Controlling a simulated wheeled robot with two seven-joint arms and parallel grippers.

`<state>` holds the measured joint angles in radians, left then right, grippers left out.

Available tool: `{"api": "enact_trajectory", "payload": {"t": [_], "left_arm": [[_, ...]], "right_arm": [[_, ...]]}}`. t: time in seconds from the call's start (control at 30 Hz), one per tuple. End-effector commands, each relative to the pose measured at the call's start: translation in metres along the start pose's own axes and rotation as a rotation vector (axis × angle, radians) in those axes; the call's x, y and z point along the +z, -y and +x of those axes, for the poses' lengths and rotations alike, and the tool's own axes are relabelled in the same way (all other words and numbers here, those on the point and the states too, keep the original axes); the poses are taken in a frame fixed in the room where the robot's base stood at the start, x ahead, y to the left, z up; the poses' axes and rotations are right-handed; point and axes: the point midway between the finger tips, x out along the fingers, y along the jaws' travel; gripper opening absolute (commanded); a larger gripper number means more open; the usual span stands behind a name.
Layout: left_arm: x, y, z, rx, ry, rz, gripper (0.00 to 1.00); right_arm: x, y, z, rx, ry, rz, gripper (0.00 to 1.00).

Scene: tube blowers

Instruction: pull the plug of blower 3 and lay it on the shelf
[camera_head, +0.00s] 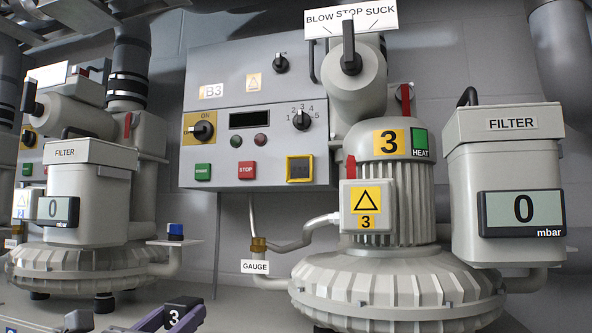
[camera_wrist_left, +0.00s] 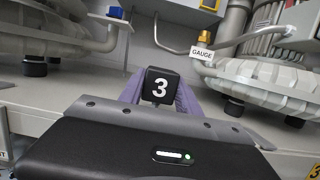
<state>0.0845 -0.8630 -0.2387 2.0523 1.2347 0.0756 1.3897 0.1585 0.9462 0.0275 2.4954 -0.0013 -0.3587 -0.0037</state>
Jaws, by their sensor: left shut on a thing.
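Blower 3 (camera_head: 388,205), a grey ribbed motor on a round finned housing, stands right of centre in the head view. My left gripper (camera_head: 166,319) is at the bottom left of that view, left of and in front of blower 3. Its purple fingers are shut on the black plug marked 3 (camera_head: 184,309). In the left wrist view the plug (camera_wrist_left: 158,86) sits between the fingers (camera_wrist_left: 157,98), its number facing the camera. No socket shows at the plug. The grey shelf (camera_head: 235,305) runs under the blowers; whether the plug touches it I cannot tell. My right gripper is not in view.
A brass fitting (camera_head: 258,244) with a GAUGE tag (camera_head: 255,267) stands at blower 3's left pipe. Another blower (camera_head: 70,266) stands at left, with a blue-topped piece (camera_head: 175,231) on a small plate. The shelf between the blowers looks bare. A control box (camera_head: 255,115) hangs behind.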

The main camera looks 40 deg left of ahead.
Motion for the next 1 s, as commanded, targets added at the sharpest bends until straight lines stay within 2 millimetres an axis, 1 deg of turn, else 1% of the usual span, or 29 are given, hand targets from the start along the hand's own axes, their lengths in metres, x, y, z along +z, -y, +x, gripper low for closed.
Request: {"api": "enact_trajectory", "payload": {"t": [1.0], "left_arm": [[-0.015,0.0,-0.004,0.0,0.001,0.0,0.0]], "right_arm": [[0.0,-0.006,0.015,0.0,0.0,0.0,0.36]]}}
